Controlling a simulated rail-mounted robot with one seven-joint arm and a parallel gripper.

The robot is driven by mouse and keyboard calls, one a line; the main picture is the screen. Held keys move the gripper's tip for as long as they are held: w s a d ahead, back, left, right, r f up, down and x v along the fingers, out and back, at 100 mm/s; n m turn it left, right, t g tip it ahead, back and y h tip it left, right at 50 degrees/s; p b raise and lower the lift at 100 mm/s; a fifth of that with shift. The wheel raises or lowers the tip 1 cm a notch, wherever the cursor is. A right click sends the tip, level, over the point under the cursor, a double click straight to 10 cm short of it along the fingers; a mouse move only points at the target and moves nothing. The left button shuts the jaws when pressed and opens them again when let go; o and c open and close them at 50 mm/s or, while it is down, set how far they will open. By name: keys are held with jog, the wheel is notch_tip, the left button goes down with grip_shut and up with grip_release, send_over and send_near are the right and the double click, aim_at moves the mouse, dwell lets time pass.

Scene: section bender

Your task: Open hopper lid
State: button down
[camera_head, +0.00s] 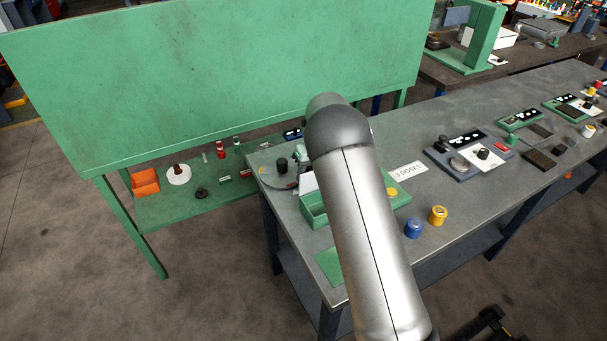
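I cannot single out a hopper or its lid for certain. A green open-topped box or tray (315,214) stands on the near end of the grey workbench (455,205), partly hidden behind my silver arm. A white piece shows at its back left edge, and a yellow round piece (391,192) shows at its right part. A white card reading "3 DOSES" (410,171) lies just right of it. My arm rises across the middle of the view. My gripper cannot be made out, so its state does not show.
A large green panel (210,75) stands behind, above a green shelf with an orange bin (145,182). A blue jar (414,228) and a yellow jar (438,215) stand near the bench's front edge. Several small devices (470,150) sit farther right.

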jog(key=shift+w, duration=0.15)
dwell(0.4)
jog(key=c, duration=1.1)
grip_release()
jog(key=shift+f+g, duration=0.1)
jog(key=shift+g, duration=0.2)
jog(key=shift+o, duration=0.2)
jog(key=s+b+v, duration=0.1)
jog(key=b+v, duration=0.2)
jog(key=v, duration=1.4)
jog(key=shift+w+a+r, duration=0.15)
jog(key=shift+w+r, duration=0.1)
jog(key=shift+w, duration=0.2)
